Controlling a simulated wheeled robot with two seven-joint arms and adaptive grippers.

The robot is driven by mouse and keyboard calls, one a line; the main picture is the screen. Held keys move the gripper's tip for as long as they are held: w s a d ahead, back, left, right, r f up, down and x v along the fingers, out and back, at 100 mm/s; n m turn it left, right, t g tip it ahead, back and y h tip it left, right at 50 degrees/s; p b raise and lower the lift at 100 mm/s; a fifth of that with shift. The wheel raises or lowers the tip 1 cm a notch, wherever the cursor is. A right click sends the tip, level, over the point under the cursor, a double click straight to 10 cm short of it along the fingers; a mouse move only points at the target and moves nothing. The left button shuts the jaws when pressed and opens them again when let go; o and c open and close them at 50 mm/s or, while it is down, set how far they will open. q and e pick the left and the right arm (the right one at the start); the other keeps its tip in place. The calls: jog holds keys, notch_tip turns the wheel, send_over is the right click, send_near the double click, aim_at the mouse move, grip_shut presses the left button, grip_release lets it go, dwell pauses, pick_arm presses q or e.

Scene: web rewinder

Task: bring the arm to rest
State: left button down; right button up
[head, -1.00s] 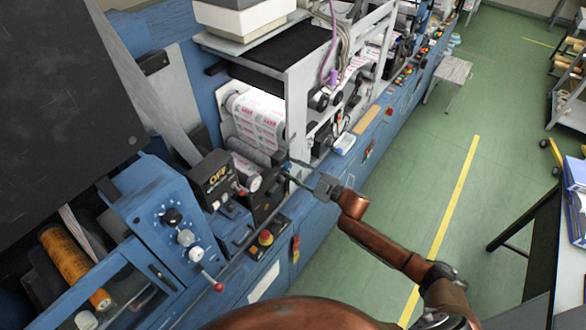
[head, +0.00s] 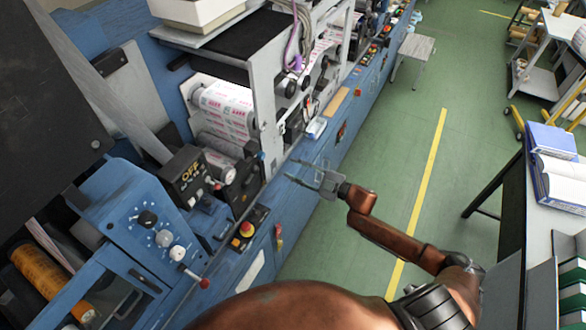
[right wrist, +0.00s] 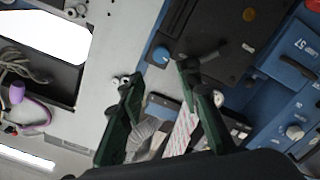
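My right arm is copper-brown and reaches up from the bottom of the head view. Its right gripper (head: 298,170) is open and empty, with its fingers pointing left toward the blue rewinder (head: 318,172). It appears apart from the machine. In the right wrist view the two dark green fingers (right wrist: 158,74) are spread, with nothing held between them. Printed web (right wrist: 182,130) and grey machine parts show beyond them. My left gripper is not in the head view.
The printed roll (head: 225,108) and OFF box (head: 188,174) are left of the gripper. A red button (head: 247,229) is on the machine's front edge. The green floor (head: 385,165) is clear in the aisle. A table with blue binders (head: 550,140) stands at right.

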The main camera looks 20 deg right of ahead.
jog(key=s+d+f+m+h+b, duration=0.1)
jog(key=d+f+m+h, duration=0.35)
jog(key=f, duration=0.85)
jog(key=s+d+f+m+h+b, duration=0.1)
jog(key=d+f+m+h+b, duration=0.1)
jog(key=d+f, duration=0.75)
jog(key=s+d+f+m+g+h, duration=0.1)
jog(key=s+f, duration=0.3)
jog(key=f, duration=0.4)
jog(key=s+f+m+g+h+b, duration=0.1)
jog(key=s+f+g, duration=0.1)
jog(key=s+f, duration=0.35)
jog(key=s+d+f+m+g+h, duration=0.1)
jog(key=s+f+h, duration=0.1)
jog(key=f, duration=0.8)
jog(key=s+a+f+m+g+h+b, duration=0.1)
jog(key=s+a+f+m+g, duration=0.15)
jog(key=s+f, duration=1)
jog(key=s+a+f+m+g+b, duration=0.15)
jog(key=s+f+g, duration=0.25)
jog(key=s+f, duration=0.85)
jog(key=s+a+g, duration=0.1)
jog(key=s+a, duration=0.1)
jog(key=s, duration=0.7)
jog(key=s+a+f+g+b, duration=0.1)
jog(key=s+a, duration=0.2)
jog(key=s, duration=0.6)
jog(key=shift+s+a+f+m+g, duration=0.2)
jog(key=shift+a+m+g, duration=0.15)
